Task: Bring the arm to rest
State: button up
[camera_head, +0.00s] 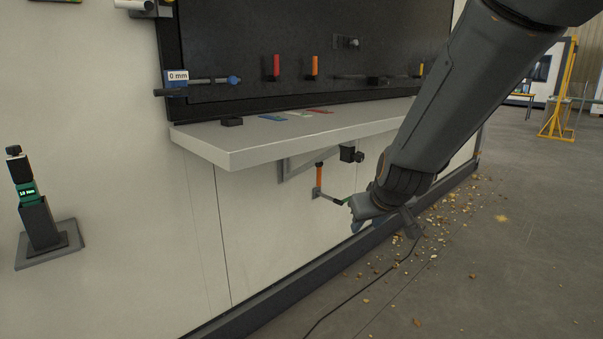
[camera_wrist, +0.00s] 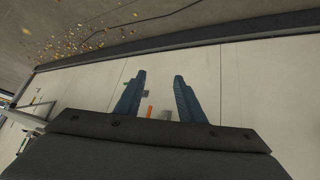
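My arm (camera_head: 455,90) reaches down from the top right, in front of the right part of the shelf. My gripper (camera_head: 360,215) hangs below the shelf, close to the wall panel. In the wrist view the two blue fingers of my gripper (camera_wrist: 160,80) are spread apart with a gap between them. No object is held between the fingertips. An orange-handled lever (camera_head: 319,175) is on the wall just left of my gripper; something orange (camera_wrist: 150,111) also shows between the fingers in the wrist view.
A white shelf (camera_head: 240,150) juts from the wall under a dark board (camera_head: 290,60) with colored handles. A bracketed device (camera_head: 40,215) with a green display is at left. Debris (camera_head: 440,235) and a dark cable (camera_head: 350,298) lie on the floor. Open floor is at right.

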jog(key=s+d+f+m+g, duration=0.1)
jog(key=s+f+g, duration=0.3)
jog(key=s, duration=0.9)
jog(key=s+d+f+m+g, duration=0.2)
jog(key=s+f+g, duration=0.1)
jog(key=s, duration=0.9)
jog(key=shift+s+d+f+g+h, duration=0.15)
jog(key=shift+s+f+g+h, duration=0.15)
jog(key=shift+s+f+g, duration=0.15)
